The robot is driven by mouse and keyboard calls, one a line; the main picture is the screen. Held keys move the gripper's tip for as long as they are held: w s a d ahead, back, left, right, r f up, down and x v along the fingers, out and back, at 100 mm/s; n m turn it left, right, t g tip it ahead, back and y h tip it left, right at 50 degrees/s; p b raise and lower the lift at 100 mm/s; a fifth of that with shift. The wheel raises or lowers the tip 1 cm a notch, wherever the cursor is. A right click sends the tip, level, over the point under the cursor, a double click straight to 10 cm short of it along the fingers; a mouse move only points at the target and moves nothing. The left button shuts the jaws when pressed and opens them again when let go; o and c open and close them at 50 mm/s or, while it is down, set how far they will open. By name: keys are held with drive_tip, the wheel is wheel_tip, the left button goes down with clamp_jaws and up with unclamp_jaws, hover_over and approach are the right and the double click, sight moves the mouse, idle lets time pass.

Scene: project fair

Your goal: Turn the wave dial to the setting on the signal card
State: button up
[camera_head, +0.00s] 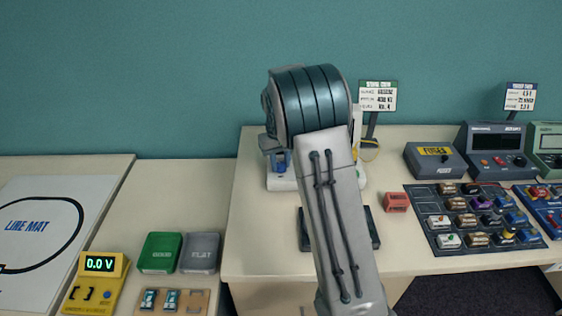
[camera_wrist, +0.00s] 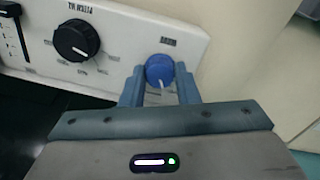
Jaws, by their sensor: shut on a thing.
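In the wrist view, a blue dial (camera_wrist: 159,70) sits on a white panel near a printed label that looks like "WAVE". My gripper (camera_wrist: 160,88) is shut on this blue dial, with a blue-grey finger on each side of it. A white pointer mark shows at the dial's lower edge. A black knob (camera_wrist: 76,39) labelled as pitch is left of it. In the head view, the white device (camera_head: 281,183) is mostly hidden behind my arm. A small card on a stand (camera_head: 378,96) stands behind it; its text is too small to read surely.
A red block (camera_head: 397,202) lies right of my arm, beside a dark tray of parts (camera_head: 432,228). A grey fuse box (camera_head: 435,160) and a dark meter (camera_head: 491,150) stand at the back right. A yellow meter (camera_head: 98,282) is on the left table.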

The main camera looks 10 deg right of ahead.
sight(278, 164)
drive_tip(key=m, duration=0.6)
idle(0.6)
drive_tip(key=o, duration=1)
drive_tip(key=shift+r, duration=0.1)
drive_tip(key=r, duration=1.3)
drive_tip(key=shift+w+a+r+b, duration=0.15)
drive_tip(key=shift+a+r+b, duration=0.2)
drive_tip(key=shift+b, duration=0.05)
